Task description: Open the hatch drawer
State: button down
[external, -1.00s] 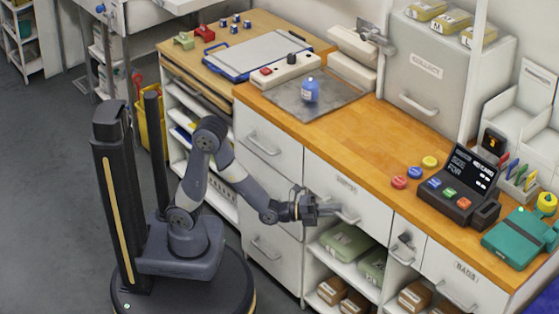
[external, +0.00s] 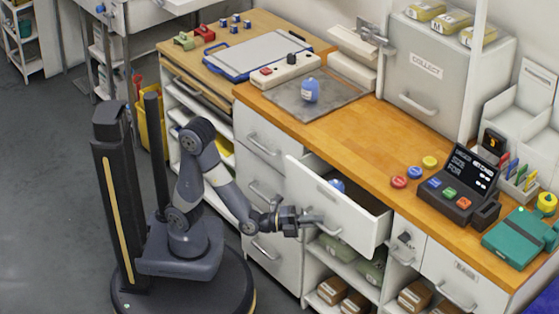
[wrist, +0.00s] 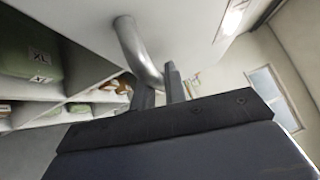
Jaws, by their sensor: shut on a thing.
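The hatch drawer (external: 330,207) is pulled out from the counter front, with its white front panel toward me. Inside it a blue item (external: 337,185) shows, partly hidden by the panel. My gripper (external: 312,221) is at the bar handle on the drawer front and is shut on it. In the wrist view the grey curved handle (wrist: 135,50) runs down to between my two dark fingers (wrist: 160,88). The drawer's white front fills the top of that view.
Open shelves with green packs (external: 370,268) and brown boxes (external: 330,291) lie below the drawer. Other closed drawers flank it.

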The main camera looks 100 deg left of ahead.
jog(key=s+d+p, duration=0.5)
jog(key=s+d, duration=0.9)
jog(key=shift+s+d, duration=0.25)
jog(key=c, duration=1.5)
grip_release()
jog(key=shift+o, duration=0.2)
jog(key=shift+s, duration=0.1)
jog(key=s+f+p, duration=0.1)
jog(key=s+p, duration=0.1)
jog(key=s, duration=0.8)
jog(key=shift+s+f, duration=0.25)
jog(key=shift+w, duration=0.15)
jog(key=w+r+b, duration=0.1)
jog(key=w+b, duration=0.1)
jog(key=w, duration=0.8)
jog(key=shift+w+r, duration=0.25)
